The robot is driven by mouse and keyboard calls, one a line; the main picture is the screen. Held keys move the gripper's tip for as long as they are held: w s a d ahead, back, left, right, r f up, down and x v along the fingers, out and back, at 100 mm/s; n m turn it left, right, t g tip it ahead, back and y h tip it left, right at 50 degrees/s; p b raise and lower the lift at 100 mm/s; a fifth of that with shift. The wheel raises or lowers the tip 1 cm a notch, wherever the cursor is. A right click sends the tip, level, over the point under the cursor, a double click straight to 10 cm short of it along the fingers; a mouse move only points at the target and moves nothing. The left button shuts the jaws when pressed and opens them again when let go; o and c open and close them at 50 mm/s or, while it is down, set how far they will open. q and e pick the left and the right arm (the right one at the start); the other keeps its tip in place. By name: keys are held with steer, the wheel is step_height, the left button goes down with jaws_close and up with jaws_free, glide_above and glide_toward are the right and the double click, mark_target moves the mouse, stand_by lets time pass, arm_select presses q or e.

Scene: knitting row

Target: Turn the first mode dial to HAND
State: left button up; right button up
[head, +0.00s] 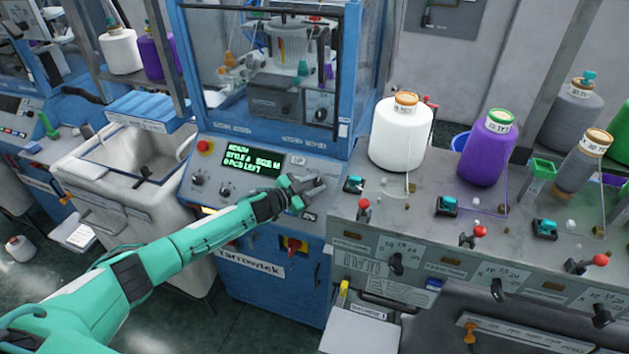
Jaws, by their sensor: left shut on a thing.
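My left gripper (309,188) reaches across the blue machine's control panel (232,184) and is shut at its right end. It is closed on the mode dial, which the fingers hide, so I cannot tell which way the dial points. The green-lettered display (252,161) on the panel shows a few lines, the last about what is left. Two dark knobs, the left one (197,180) and the right one (225,190), sit at the panel's left. My right gripper is not in view.
A red button (204,146) is at the panel's upper left. A red-and-yellow switch (293,246) is below my gripper. At the right, a grey bench (390,215) carries a white cone (401,135), a purple cone (485,150) and red-tipped levers. A white bin (122,185) stands left.

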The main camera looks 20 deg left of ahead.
arm_select(q)
steer(key=m, duration=0.1)
steer(key=m+g, duration=0.1)
steer(key=m+g+h, duration=0.1)
steer(key=shift+w+a+r+p, duration=0.15)
steer(key=shift+a+r+p, duration=0.05)
steer(key=shift+a+p, duration=0.1)
steer(key=shift+m+g+h, duration=0.5)
steer(key=shift+m+g, duration=0.7)
steer(key=shift+m, duration=0.1)
steer(key=shift+d, duration=0.1)
steer(key=o, duration=1)
steer(key=shift+c, duration=0.2)
steer(key=b+v, duration=0.3)
steer(key=v, duration=1)
steer(key=shift+a+r, duration=0.15)
steer(key=shift+a, duration=0.25)
